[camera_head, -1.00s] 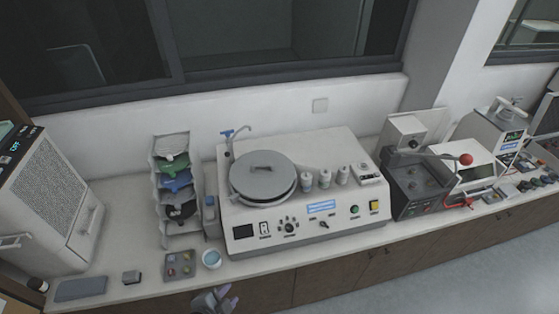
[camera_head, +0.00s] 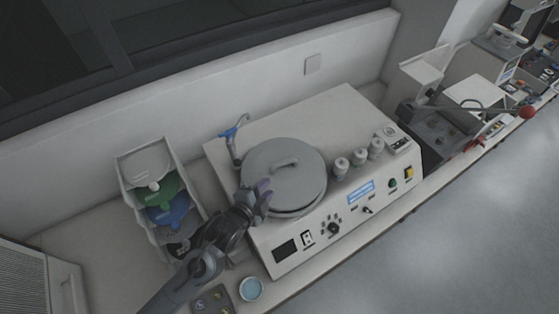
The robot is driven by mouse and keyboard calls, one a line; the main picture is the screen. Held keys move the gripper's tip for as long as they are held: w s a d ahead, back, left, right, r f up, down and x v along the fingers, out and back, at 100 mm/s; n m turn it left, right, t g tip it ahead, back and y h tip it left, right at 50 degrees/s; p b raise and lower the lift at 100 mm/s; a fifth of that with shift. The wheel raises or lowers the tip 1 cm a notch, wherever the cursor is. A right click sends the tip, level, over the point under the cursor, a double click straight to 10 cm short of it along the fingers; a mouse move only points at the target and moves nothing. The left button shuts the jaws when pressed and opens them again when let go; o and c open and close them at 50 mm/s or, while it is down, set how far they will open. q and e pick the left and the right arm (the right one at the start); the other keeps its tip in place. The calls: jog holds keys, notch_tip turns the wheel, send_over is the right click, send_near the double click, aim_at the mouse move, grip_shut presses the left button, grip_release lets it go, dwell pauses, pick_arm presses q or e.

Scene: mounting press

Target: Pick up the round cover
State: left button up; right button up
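The round cover (camera_head: 290,185) is a grey disc with a raised bar handle (camera_head: 285,162) on top. It sits on the round bowl of the white polishing machine (camera_head: 345,115). My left gripper (camera_head: 263,192) comes in from the lower left, at the cover's left front edge. Its purple-grey fingertips show against the cover, apart from the handle. Whether they touch the cover, and how wide they stand, I cannot tell. My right gripper is not in the picture.
A blue-handled tap (camera_head: 233,133) stands just left behind the cover. Several small bottles (camera_head: 358,158) stand to its right. A rack (camera_head: 160,190) of coloured items is at the left. A small blue-filled cup (camera_head: 251,289) is in front.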

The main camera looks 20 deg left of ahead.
aim_at(283, 165)
pick_arm(q)
jog(key=shift+w+a+r, duration=0.2)
jog(key=shift+w+r, duration=0.05)
jog(key=shift+w, duration=0.45)
jog(key=shift+w+d+t, duration=0.3)
jog(key=shift+w+d, duration=0.25)
jog(key=shift+w, duration=0.35)
jog(key=x, duration=0.3)
jog(key=shift+w+a+r, duration=0.1)
jog(key=shift+w+f, duration=0.25)
jog(key=shift+w, duration=0.1)
jog(key=shift+w+p, duration=0.45)
jog(key=shift+w, duration=0.05)
jog(key=x, duration=0.3)
jog(key=shift+a+f+p, duration=0.1)
jog(key=shift+a+p, duration=0.1)
jog(key=shift+p, duration=0.2)
jog(key=shift+w+f, duration=0.25)
jog(key=shift+w, duration=0.3)
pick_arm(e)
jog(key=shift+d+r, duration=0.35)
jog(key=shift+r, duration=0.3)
